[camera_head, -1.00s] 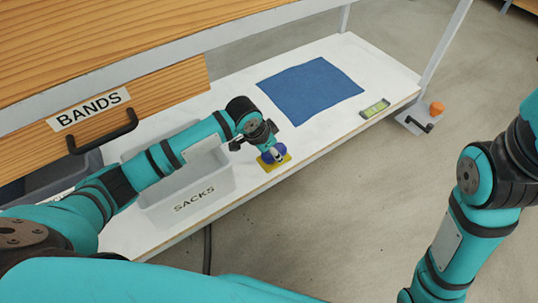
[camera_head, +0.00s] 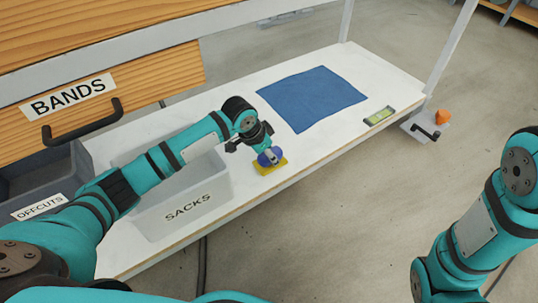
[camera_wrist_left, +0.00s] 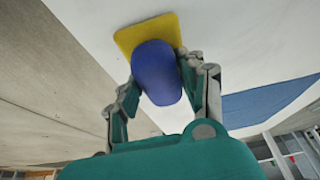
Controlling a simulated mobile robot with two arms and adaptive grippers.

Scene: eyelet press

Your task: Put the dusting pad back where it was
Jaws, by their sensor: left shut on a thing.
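The dusting pad is a yellow pad (camera_head: 270,167) with a blue knob (camera_head: 268,157). It is at the front edge of the white shelf (camera_head: 240,200), right of the clear SACKS bin. My left gripper (camera_head: 260,146) is shut on the blue knob from above. In the left wrist view my left gripper (camera_wrist_left: 165,85) has a finger on each side of the blue knob (camera_wrist_left: 156,72). The yellow pad (camera_wrist_left: 145,33) is flat against or just above the white surface; I cannot tell which. My right gripper is out of view; only my right arm shows.
A blue cloth (camera_head: 312,98) lies on the shelf behind and right of the pad. A green level (camera_head: 380,117) lies near the right end. The SACKS bin (camera_head: 185,205) and grey OFFCUTS bin (camera_head: 45,180) stand left. The BANDS drawer (camera_head: 100,90) hangs above.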

